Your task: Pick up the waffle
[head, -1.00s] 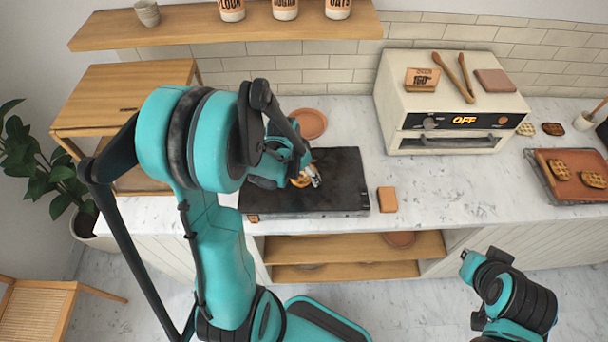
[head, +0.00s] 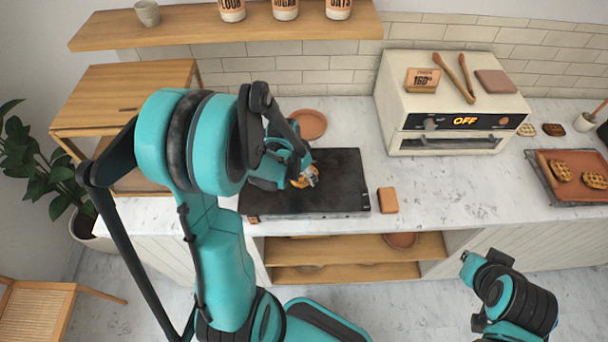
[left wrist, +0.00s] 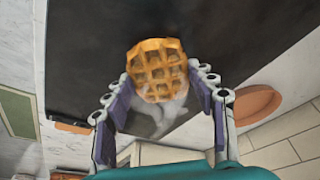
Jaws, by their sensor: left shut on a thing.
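The waffle (left wrist: 158,68) is round, golden brown and gridded. In the left wrist view it sits between the fingertips of my left gripper (left wrist: 162,82), which is shut on it with one purple pad at each side. In the head view the gripper (head: 310,177) is over the dark griddle plate (head: 335,197), with an orange part of the waffle (head: 298,183) showing beside the fingers. The rest of the waffle is hidden there. Whether it still touches the plate I cannot tell.
A terracotta plate (head: 311,124) stands behind the griddle, and a small brown block (head: 388,200) lies at its right. A cream oven (head: 452,100) stands at the back. A tray (head: 545,172) with waffles is at the far right. Counter between block and tray is clear.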

